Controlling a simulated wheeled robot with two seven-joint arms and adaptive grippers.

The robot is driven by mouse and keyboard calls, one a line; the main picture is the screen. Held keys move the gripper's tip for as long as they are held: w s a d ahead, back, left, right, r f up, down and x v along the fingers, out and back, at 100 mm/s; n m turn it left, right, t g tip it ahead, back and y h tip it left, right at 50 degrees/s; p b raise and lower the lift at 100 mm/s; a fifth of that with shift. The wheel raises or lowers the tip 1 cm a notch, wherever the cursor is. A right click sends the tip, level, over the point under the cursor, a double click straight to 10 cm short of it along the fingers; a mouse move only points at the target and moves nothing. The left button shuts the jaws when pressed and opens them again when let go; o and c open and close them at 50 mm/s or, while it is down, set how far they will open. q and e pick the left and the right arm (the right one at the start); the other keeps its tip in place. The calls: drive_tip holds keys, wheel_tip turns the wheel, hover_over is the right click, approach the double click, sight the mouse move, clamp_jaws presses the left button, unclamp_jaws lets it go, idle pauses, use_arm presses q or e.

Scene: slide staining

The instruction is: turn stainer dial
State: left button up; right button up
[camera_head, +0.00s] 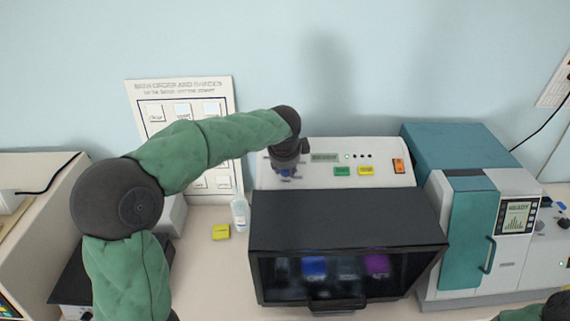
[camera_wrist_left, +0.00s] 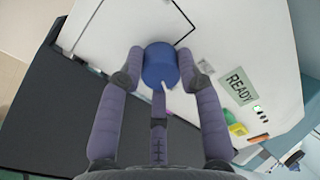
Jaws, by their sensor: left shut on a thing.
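The stainer (camera_head: 345,222) stands in the middle of the bench, with a dark-windowed front and a white sloped control panel (camera_head: 385,178). Its blue dial (camera_wrist_left: 160,66) shows between my left fingers in the left wrist view, with a white pointer mark at its lower edge. My left gripper (camera_wrist_left: 163,72) is shut on the dial, one finger on each side. In the head view my left gripper (camera_head: 285,172) points down at the panel's left part and mostly hides the dial. My right gripper is not clearly seen; only a bit of my right arm shows at the lower right edge.
A teal and white machine (camera_head: 470,215) stands close on the right. A clear bottle (camera_head: 240,213) and yellow block (camera_head: 221,232) sit left of the stainer.

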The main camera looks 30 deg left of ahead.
use_arm(q)
drive_tip(key=shift+w+r+m, duration=0.1)
drive_tip(key=shift+r+m, duration=0.05)
drive_tip(key=shift+m, duration=0.15)
drive_tip(key=o, duration=1)
drive_tip(key=shift+o, duration=0.7)
drive_tip(key=shift+d, duration=0.15)
drive_tip(key=v, duration=1.1)
drive_tip(key=shift+s+r, duration=0.25)
drive_tip(key=shift+r, duration=0.1)
drive_tip(key=shift+f, duration=0.1)
